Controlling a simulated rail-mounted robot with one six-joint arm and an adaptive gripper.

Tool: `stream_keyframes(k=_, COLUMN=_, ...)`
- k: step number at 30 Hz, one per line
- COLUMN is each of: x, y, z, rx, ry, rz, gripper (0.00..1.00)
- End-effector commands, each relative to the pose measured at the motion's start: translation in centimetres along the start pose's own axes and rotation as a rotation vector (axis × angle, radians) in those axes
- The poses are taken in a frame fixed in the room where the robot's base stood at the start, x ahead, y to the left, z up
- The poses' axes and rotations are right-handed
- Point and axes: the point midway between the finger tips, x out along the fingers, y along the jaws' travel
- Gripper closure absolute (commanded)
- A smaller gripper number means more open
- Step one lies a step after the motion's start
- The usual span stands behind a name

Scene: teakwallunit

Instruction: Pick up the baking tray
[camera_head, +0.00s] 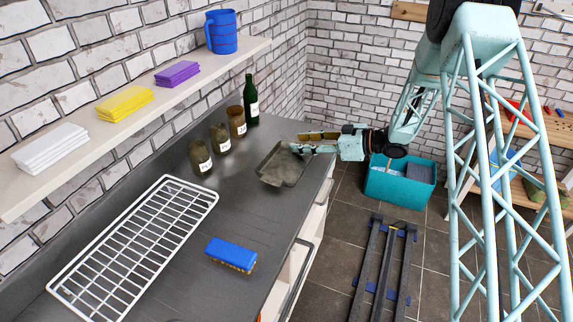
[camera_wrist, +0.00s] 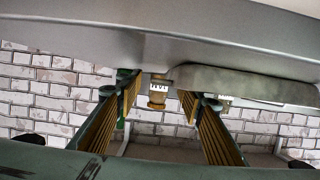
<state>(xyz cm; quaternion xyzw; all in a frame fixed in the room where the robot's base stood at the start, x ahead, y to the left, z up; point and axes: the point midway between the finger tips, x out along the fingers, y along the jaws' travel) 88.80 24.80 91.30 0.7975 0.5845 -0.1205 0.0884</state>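The baking tray (camera_head: 279,168) is a dark, worn, shallow rectangle lying on the grey counter near its right edge. My gripper (camera_head: 298,142) reaches in from the right, at the tray's far right corner in the head view. Its two fingers are apart with nothing between them. In the wrist view, which appears upside down, the open fingers (camera_wrist: 158,92) point at the wall, and a rounded grey edge that looks like the tray (camera_wrist: 245,82) is beyond the right finger. Whether a finger touches the tray cannot be told.
Several labelled jars (camera_head: 220,138) and a green bottle (camera_head: 252,103) stand along the wall behind the tray. A white wire rack (camera_head: 140,245) and a blue brush (camera_head: 231,252) lie nearer on the counter. A teal crate (camera_head: 400,184) is on the floor. A shelf (camera_head: 140,113) runs above.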

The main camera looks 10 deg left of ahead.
Motion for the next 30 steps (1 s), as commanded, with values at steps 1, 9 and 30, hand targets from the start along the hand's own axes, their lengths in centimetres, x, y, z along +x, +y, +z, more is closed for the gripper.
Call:
stream_keyframes(k=1, x=0.00, y=-0.01, z=0.00, rx=0.000, ry=0.000, rz=0.000, gripper=0.65)
stream_keyframes(k=9, x=-0.01, y=-0.01, z=0.00, rx=0.000, ry=0.000, rz=0.000, gripper=0.74)
stream_keyframes(k=30, x=-0.18, y=0.01, z=-0.54, rx=-0.001, ry=0.000, rz=0.000, gripper=0.96)
